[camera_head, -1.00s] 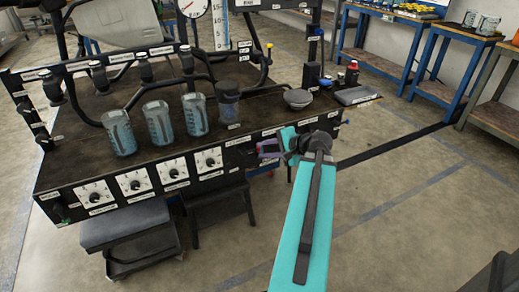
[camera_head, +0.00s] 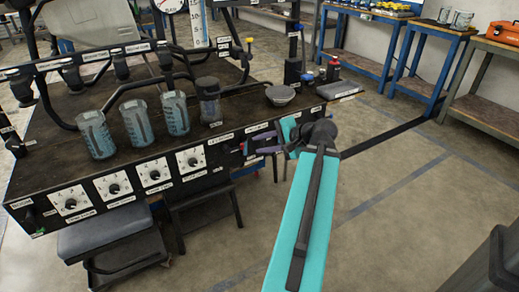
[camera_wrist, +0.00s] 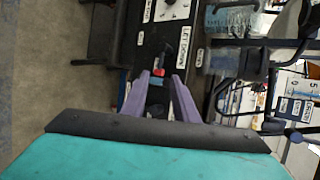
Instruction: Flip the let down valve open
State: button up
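A small valve with a red part (camera_wrist: 159,72) sits on the bench's black front panel, by a label that seems to read "Let Down" in the wrist view. In the head view, a small red spot (camera_head: 243,148) shows on the panel just left of my fingertips. My gripper (camera_head: 258,146) has purple fingers that point left at the panel. In the wrist view my gripper (camera_wrist: 159,77) is open, with the red part between or just beyond its fingertips. I cannot tell whether they touch it. The valve's body and handle position are unclear.
The black bench (camera_head: 30,180) carries several jars of bluish liquid (camera_head: 137,123) and a grey bowl (camera_head: 280,95). White dials (camera_head: 70,202) line its front panel. A stool (camera_head: 105,232) stands below. Blue-legged tables (camera_head: 425,60) are at the back right. Open floor lies at right.

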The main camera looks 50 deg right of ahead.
jog(key=shift+b+v, duration=1.05)
jog(key=shift+v, duration=0.1)
